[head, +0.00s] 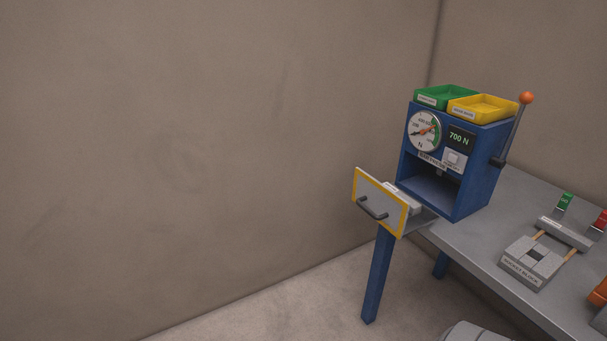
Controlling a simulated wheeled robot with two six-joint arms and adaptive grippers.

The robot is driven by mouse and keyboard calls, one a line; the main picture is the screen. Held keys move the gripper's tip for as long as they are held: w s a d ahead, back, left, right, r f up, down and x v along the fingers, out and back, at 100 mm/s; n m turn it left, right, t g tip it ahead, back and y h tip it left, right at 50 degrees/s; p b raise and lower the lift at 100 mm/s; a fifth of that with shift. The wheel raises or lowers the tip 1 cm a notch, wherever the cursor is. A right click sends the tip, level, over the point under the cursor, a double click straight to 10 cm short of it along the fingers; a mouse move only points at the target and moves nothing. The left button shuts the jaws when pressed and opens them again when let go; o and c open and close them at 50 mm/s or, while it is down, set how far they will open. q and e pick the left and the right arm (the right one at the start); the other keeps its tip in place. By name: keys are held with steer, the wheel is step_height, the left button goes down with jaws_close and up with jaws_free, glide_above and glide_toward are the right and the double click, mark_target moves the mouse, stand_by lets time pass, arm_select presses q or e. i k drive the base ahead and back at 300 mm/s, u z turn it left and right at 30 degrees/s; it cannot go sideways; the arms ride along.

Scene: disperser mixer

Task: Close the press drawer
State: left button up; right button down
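The blue press (480,184) stands at the back left end of the grey workbench, in the right half of the head view. Its front is open below a round dial and a "700 N" display. The press drawer (394,208) is pulled out toward the left, clear of the press body and past the bench end. Its front panel is light grey with a yellow edge and carries a dark bar handle (371,208). A small labelled grey piece shows behind the panel. Neither of my grippers is in view.
A green tray (418,98) and a yellow tray (455,112) sit on the press. A lever with an orange knob (526,98) rises at its right side. A grey labelled block (522,275) lies on the workbench (470,244). Floor left of the bench is clear.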

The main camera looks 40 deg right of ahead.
mark_target(386, 209)
steer(key=z, duration=0.4)
steer(key=i, duration=0.9)
steer(key=z, duration=0.65)
